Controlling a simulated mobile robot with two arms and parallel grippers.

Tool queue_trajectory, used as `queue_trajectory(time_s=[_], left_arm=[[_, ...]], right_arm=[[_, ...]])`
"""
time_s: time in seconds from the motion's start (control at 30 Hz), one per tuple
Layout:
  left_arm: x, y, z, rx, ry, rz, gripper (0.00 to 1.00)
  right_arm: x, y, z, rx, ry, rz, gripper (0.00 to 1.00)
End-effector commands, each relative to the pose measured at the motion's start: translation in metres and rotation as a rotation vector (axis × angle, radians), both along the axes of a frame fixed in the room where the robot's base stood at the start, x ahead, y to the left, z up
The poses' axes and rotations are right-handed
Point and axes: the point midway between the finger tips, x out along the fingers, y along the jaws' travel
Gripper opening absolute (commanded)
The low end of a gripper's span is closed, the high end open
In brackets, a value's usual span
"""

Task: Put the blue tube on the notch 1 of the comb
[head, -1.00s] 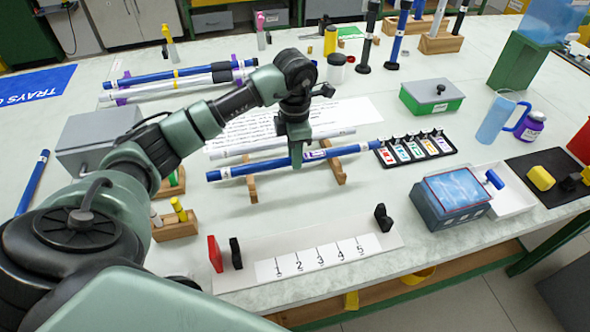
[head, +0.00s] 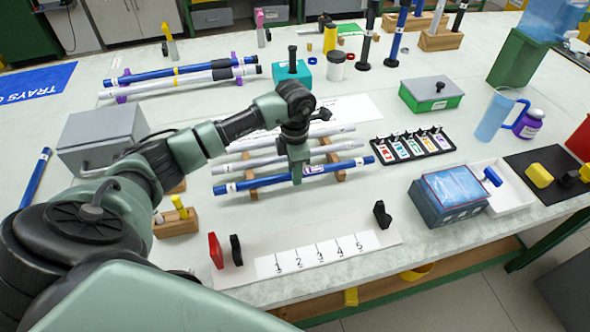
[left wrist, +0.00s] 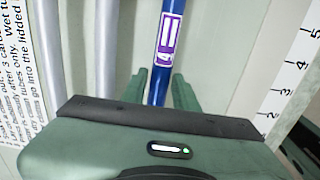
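The blue tube (head: 240,186) has white bands and a purple-and-white label, and it lies level across the front of two wooden supports, which look like the comb (head: 338,174). From this angle I cannot tell if it is fully seated, and I see no notch numbers there. My left gripper (head: 297,176) comes down over its middle. My right gripper is not in view.
A white board with a strip numbered 1 to 5 (head: 318,255) lies in front, with red (head: 215,250) and black blocks. A labelled slide tray (head: 414,146) sits near the tube's right end. A small wooden block with pegs (head: 176,224) stands left of the board.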

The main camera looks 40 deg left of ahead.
Motion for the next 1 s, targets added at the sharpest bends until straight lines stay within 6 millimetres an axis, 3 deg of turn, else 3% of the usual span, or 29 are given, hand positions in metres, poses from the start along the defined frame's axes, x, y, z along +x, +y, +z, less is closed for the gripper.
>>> queue_trajectory(time_s=[0.47, 1.0], left_arm=[[0.001, 0.0, 0.009, 0.0, -0.003, 0.0, 0.43], [0.001, 0.0, 0.111, 0.0, -0.004, 0.001, 0.43]], right_arm=[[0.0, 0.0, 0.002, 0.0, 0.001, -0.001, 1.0], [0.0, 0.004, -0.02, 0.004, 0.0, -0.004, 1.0]])
